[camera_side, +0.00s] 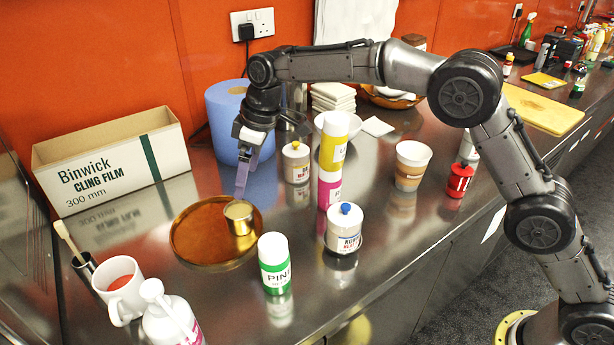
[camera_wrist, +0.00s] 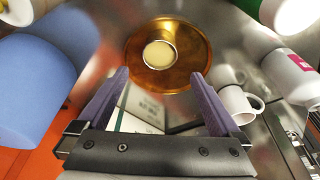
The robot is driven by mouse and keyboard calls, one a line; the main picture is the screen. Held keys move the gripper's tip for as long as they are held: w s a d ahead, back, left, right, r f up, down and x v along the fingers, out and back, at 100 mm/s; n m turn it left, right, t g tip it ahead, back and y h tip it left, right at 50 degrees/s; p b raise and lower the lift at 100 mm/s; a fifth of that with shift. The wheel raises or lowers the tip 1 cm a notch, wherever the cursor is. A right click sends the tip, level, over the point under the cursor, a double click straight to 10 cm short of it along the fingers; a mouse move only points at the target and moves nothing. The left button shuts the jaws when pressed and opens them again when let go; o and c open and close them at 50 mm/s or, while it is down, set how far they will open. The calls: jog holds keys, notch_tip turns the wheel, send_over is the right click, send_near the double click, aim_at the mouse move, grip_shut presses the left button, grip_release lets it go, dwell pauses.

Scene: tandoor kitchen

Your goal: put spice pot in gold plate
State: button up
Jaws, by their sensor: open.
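The spice pot (camera_side: 240,222), a small metal cup with tan contents, stands upright on the gold plate (camera_side: 190,249), toward its right side in the side view. In the wrist view the pot (camera_wrist: 159,55) sits inside the rim of the plate (camera_wrist: 140,43), beyond my fingertips. My gripper (camera_side: 241,192), with purple fingers, points down just above and behind the pot. In the wrist view my gripper (camera_wrist: 158,80) has its fingers wide apart with nothing between them. The fingers look clear of the pot.
A blue roll (camera_side: 232,125) stands behind my gripper. A cling film box (camera_side: 112,160) lies at back left. A green-labelled bottle (camera_side: 274,264), a blue-knobbed jar (camera_side: 343,229) and a yellow and pink stack (camera_side: 331,160) stand right of the plate. A mug (camera_side: 119,288) stands at front left.

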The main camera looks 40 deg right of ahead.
jog(key=s+d+r+m+t, duration=0.1)
jog(key=s+d+r+m, duration=0.1)
jog(key=s+d+r, duration=0.5)
jog(key=s+d+r+m+t, duration=0.1)
jog(key=s+d+r+m, duration=0.1)
jog(key=s+d+r, duration=0.55)
jog(key=s+d+f+m, duration=0.1)
jog(key=s+d+f, duration=0.2)
jog(key=s, duration=0.5)
jog(key=s+d+f+m+t+h, duration=0.1)
jog(key=s+d+f+m, duration=0.1)
jog(key=s, duration=0.6)
jog(key=s+d+f+m+h, duration=0.1)
jog(key=s+d+f+m, duration=0.1)
jog(key=s+d, duration=0.3)
jog(key=s+f, duration=0.1)
jog(key=s, duration=0.2)
jog(key=shift+s+f, duration=0.3)
jog(key=shift+s, duration=0.1)
